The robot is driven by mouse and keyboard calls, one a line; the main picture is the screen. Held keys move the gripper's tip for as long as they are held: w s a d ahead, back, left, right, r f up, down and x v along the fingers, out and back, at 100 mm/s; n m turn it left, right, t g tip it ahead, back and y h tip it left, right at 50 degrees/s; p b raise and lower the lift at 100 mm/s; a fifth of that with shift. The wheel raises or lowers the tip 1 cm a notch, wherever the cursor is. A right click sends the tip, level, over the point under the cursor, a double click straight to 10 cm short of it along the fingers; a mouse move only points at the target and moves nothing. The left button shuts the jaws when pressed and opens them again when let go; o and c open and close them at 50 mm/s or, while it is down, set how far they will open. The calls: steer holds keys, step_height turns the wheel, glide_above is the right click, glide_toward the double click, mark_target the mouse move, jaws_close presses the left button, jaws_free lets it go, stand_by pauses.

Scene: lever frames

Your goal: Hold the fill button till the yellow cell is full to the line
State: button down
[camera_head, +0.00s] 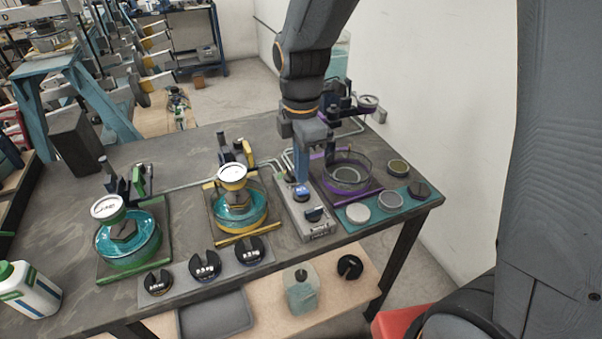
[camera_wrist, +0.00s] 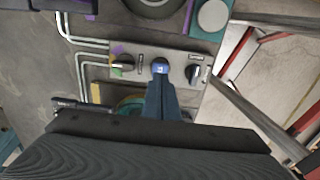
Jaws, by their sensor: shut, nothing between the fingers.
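The yellow cell (camera_head: 252,219), a round clear vessel with teal liquid, stands in a yellow-edged tray in the middle of the bench. A dial gauge (camera_head: 232,173) sits above it and hides part of its inside. I cannot make out its fill line. The grey control panel (camera_head: 291,215) is just right of it. A blue button (camera_head: 301,195) lies between two black knobs on the panel; it also shows in the wrist view (camera_wrist: 160,65). My gripper (camera_head: 302,182) is shut and empty, pointing down, fingertips at the blue button. I cannot tell whether they press it.
A green cell (camera_head: 128,250) with teal liquid stands at left, and a purple cell (camera_head: 349,173) at right. Several black slotted weights (camera_head: 206,265) lie at the front. A teal mat (camera_head: 398,203) holds discs at right. Pipes run behind the panel.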

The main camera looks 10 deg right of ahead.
mark_target(301, 188)
step_height(301, 188, up, 9)
steer(key=b, duration=0.2)
steer(key=shift+w+r, duration=0.15)
stand_by(0.4)
steer(key=s+d+f+m, duration=0.2)
steer(key=d+f+m, duration=0.2)
steer(key=m, duration=0.2)
steer(key=s+d+f+m+t, duration=0.1)
steer(key=s+d+f+m, duration=0.1)
steer(key=d+f+m, duration=0.2)
steer(key=s+d+f+m, duration=0.3)
steer(key=d+m, duration=0.1)
steer(key=m, duration=0.6)
steer(key=shift+s+d+f, duration=0.1)
steer(key=shift+d+f, duration=0.05)
steer(key=shift+f, duration=0.25)
steer(key=shift+s+d+f+m, duration=0.25)
steer(key=shift+s+m, duration=0.05)
steer(key=shift+m, duration=0.3)
steer(key=shift+w+r, duration=0.1)
